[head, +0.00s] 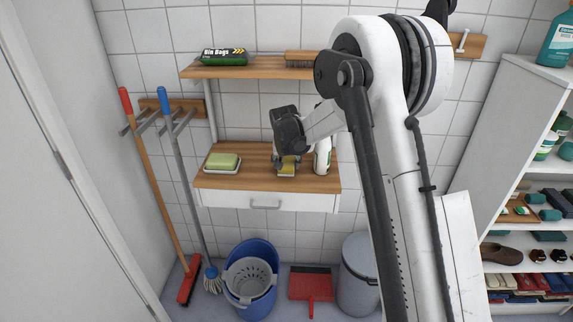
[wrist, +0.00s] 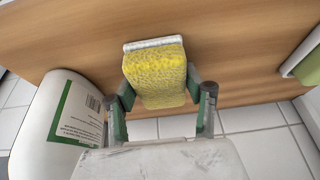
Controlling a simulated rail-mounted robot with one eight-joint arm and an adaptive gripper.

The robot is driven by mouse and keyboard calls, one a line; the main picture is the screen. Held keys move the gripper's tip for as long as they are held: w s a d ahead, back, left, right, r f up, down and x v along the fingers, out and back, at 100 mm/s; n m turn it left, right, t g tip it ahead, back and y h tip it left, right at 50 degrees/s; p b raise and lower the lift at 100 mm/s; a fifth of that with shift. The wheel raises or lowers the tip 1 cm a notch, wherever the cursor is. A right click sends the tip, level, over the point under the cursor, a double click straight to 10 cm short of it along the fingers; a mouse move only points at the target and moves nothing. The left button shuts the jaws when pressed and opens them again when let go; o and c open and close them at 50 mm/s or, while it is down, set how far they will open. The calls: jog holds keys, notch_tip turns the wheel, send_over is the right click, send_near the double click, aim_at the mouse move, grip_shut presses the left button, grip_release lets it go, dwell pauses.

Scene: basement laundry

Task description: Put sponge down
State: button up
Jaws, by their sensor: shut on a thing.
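A yellow sponge (head: 287,168) with a pale strip along its far edge is at the wooden top (head: 255,183) of the wall shelf with a drawer. It also shows in the wrist view (wrist: 157,72), between my two fingers. My gripper (head: 286,158) points down and is shut on the sponge, one finger on each side (wrist: 158,88). The sponge is right at or just above the wood; I cannot tell whether it touches. My gripper partly hides it in the head view.
A white bottle with a green label (head: 323,155) stands close to the right of the sponge; the wrist view shows it at left (wrist: 60,125). A green soap bar on a white dish (head: 222,162) lies at left. Bare wood lies between dish and sponge. An upper shelf (head: 245,68) hangs above.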

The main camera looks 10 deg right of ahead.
jog(key=shift+f, duration=0.25)
jog(key=o, duration=1.1)
jog(key=shift+o, duration=0.2)
jog(key=shift+r, duration=0.15)
